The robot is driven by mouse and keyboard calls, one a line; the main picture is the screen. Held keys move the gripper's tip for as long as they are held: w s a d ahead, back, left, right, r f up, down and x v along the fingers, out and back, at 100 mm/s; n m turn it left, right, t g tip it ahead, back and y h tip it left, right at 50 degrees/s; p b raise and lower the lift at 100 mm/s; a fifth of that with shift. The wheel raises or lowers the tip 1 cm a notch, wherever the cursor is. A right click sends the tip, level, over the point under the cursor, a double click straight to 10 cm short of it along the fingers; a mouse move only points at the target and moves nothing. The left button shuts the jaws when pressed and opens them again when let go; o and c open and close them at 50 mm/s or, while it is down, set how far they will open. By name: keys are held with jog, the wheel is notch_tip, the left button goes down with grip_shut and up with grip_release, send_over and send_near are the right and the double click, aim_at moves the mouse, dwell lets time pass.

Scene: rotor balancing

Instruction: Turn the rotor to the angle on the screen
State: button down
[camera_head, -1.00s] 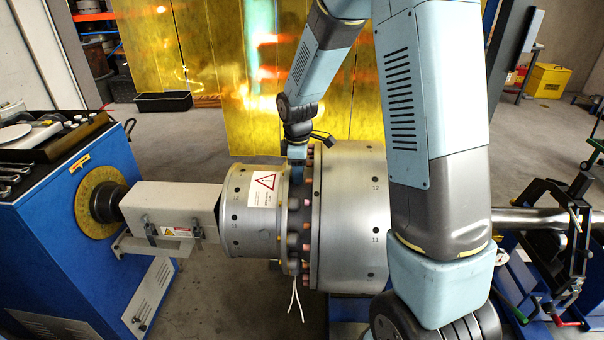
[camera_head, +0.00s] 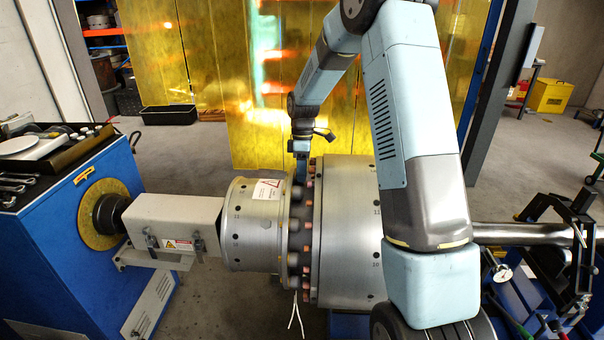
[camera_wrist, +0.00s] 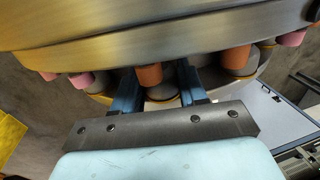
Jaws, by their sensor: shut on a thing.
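The rotor (camera_head: 345,235) is a large grey metal drum lying on its side in the middle of the head view. It has a smaller drum on its left, a warning label and printed numbers. A ring of bolts with orange and pink ends (camera_head: 294,225) runs around its flange. My gripper (camera_head: 301,172) reaches down at the top of this ring. In the wrist view my gripper (camera_wrist: 158,82) has its two blue fingers on either side of an orange-ended bolt (camera_wrist: 150,76), shut on it. The finger contact is partly hidden. No readable screen shows.
A blue machine (camera_head: 60,240) with a yellow dial ring (camera_head: 92,215) stands left, joined to the rotor by a grey coupling box (camera_head: 170,220). A shaft (camera_head: 520,233) and black stand (camera_head: 570,235) are right. A yellow curtain (camera_head: 225,80) hangs behind. White wires (camera_head: 296,315) hang below.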

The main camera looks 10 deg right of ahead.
jog(key=shift+w+d, duration=0.1)
jog(key=shift+w, duration=0.2)
jog(key=c, duration=0.6)
grip_release()
jog(key=w+r, duration=0.1)
jog(key=r, duration=0.8)
jog(key=w+r, duration=0.1)
jog(key=r, duration=0.3)
jog(key=shift+w+d+r, duration=0.15)
jog(key=shift+w+d, duration=0.15)
jog(key=shift+d, duration=0.1)
